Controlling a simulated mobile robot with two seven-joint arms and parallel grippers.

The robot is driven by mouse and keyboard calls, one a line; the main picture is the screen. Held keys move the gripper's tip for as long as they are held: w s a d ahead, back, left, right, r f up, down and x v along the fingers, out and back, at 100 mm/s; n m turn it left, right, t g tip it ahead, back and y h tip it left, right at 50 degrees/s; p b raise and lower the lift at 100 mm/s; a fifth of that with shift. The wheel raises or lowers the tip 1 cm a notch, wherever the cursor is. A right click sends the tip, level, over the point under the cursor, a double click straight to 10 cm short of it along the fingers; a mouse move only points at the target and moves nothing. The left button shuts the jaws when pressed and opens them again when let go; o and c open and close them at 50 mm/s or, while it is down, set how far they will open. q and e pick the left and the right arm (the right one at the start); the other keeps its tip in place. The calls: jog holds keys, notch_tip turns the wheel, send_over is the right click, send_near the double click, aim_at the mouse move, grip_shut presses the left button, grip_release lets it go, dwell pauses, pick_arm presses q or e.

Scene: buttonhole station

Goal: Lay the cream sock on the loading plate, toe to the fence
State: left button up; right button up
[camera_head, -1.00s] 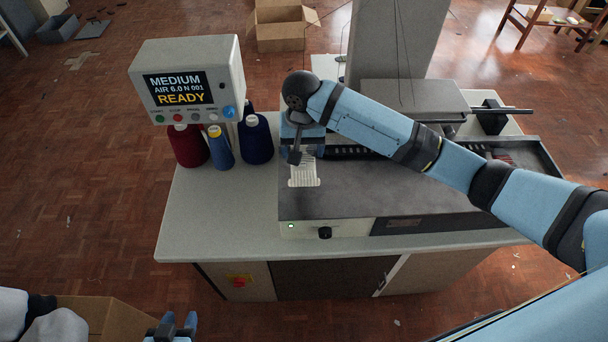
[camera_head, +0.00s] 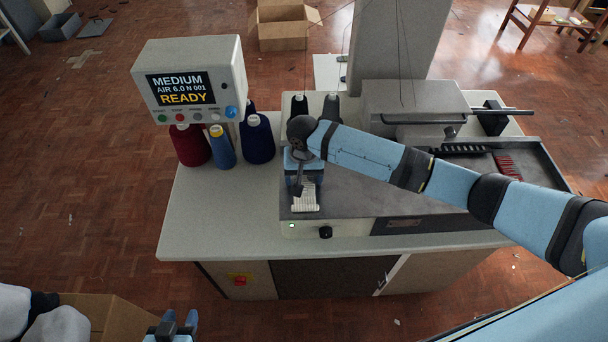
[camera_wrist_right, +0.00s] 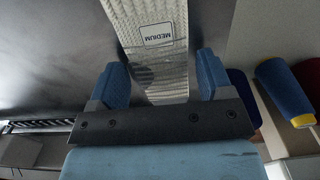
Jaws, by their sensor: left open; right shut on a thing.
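The cream sock (camera_head: 306,199) is ribbed and pale. Its visible end lies over the front left part of the grey loading plate (camera_head: 370,203), near the front edge; my wrist hides the rest. My right gripper (camera_wrist_right: 162,68) is shut on the sock, which also shows in the right wrist view (camera_wrist_right: 150,20) with a MEDIUM label between the blue fingers. I cannot tell how much of the sock touches the plate. I cannot make out the fence or the toe for certain. My left gripper (camera_head: 178,326) is open and empty at the bottom edge, away from the station.
A display box (camera_head: 190,85) reading READY and several thread cones (camera_head: 258,140) stand left of the plate. The machine head (camera_head: 415,100) and a tray with red pieces (camera_head: 508,167) are at the right. The white tabletop (camera_head: 215,215) is clear at front left.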

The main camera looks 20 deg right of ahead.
aim_at(304, 180)
jog(key=shift+f, duration=0.1)
jog(key=o, duration=0.9)
notch_tip(304, 180, up, 12)
jog(key=b, duration=0.1)
